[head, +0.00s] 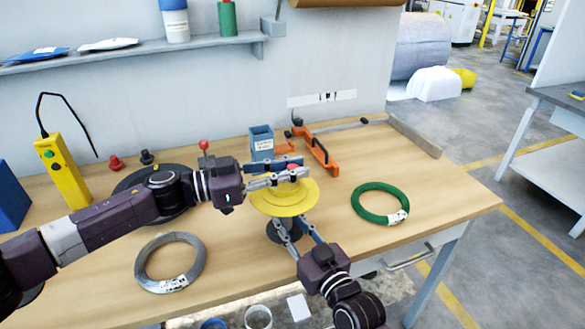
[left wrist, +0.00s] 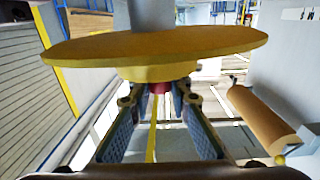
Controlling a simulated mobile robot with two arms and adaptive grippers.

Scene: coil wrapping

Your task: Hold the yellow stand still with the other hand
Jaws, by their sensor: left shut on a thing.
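The yellow stand (head: 284,203) has a round yellow plate and a dark round base (head: 283,235) on the wooden table. My left gripper (head: 283,177) is above the plate, shut on a small red knob at its top. In the left wrist view the red knob (left wrist: 158,87) is between the fingers, close against the yellow plate (left wrist: 155,48). My right gripper (head: 289,228) reaches in from the front, low, under the plate edge. Its fingers are spread beside the stand's lower part; I cannot tell whether they touch it.
A green coil (head: 371,216) lies to the right and a grey coil (head: 147,272) to the front left. An orange tool (head: 321,151) and a blue-grey box (head: 262,143) are behind the stand. A yellow controller (head: 63,170) stands at the left. The right table end is clear.

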